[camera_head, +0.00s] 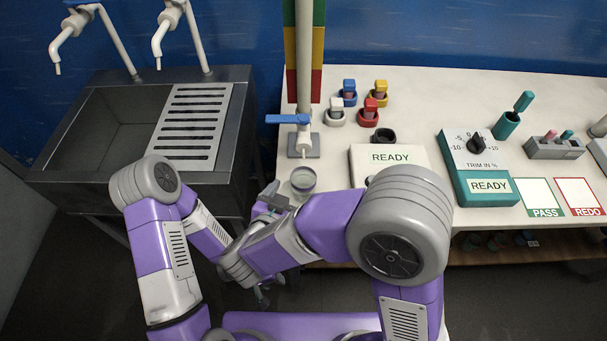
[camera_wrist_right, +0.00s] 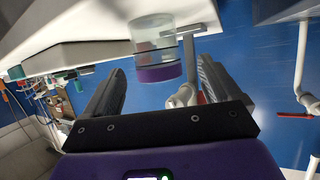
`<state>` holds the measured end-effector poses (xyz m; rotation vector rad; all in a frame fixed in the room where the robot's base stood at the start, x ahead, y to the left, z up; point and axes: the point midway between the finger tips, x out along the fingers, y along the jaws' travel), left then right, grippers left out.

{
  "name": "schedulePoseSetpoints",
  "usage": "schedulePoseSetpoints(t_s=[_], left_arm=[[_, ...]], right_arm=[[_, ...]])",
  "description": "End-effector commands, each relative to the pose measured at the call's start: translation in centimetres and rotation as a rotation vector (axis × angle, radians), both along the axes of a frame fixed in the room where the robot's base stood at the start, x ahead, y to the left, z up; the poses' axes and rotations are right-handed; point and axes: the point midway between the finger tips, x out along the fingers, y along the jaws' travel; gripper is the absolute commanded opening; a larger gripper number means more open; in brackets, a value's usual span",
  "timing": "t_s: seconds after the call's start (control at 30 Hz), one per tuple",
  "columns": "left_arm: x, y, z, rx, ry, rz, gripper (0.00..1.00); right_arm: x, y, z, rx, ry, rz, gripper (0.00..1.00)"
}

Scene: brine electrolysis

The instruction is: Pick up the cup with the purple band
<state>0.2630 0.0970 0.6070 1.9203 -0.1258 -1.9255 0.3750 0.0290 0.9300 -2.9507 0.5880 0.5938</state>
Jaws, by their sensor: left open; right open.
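The clear cup (camera_head: 303,179) stands on the white bench near its front left edge, below the tap. In the right wrist view the cup (camera_wrist_right: 155,36) has a purple band (camera_wrist_right: 159,73) and appears inverted. My right gripper (camera_head: 273,200) is open beside the cup's left front; its fingers (camera_wrist_right: 160,78) show on either side of the cup in the wrist view, with the cup apparently at or just beyond the tips. Contact is not visible. My left gripper (camera_head: 262,296) is lower, below the bench edge, partly hidden by my right arm, and empty.
A tap with a blue lever (camera_head: 288,119) stands behind the cup. A READY sign (camera_head: 390,157), a trim dial box (camera_head: 476,160) and coloured holders (camera_head: 368,112) are to the right. A sink (camera_head: 110,125) is at the left.

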Motion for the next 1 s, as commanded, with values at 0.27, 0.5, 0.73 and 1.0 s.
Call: schedulePoseSetpoints(t_s=[0.27, 0.5, 0.73, 1.0], left_arm=[[-0.1, 0.0, -1.9, 0.0, 0.001, 0.001, 0.43], [-0.1, 0.0, -3.1, 0.0, 0.001, 0.001, 0.43], [-0.1, 0.0, -3.0, 0.0, 0.001, 0.0, 0.43], [-0.1, 0.0, -3.0, 0.0, 0.001, 0.0, 0.43]], right_arm=[[2.9, -1.5, -1.8, 0.001, 0.0, -0.005, 0.91], [5.4, -2.5, -2.8, 0.0, -0.001, -0.001, 0.91], [5.7, -2.6, -2.7, 0.0, -0.002, 0.001, 0.91], [5.6, -2.6, -2.7, 0.0, -0.001, 0.0, 0.54]])
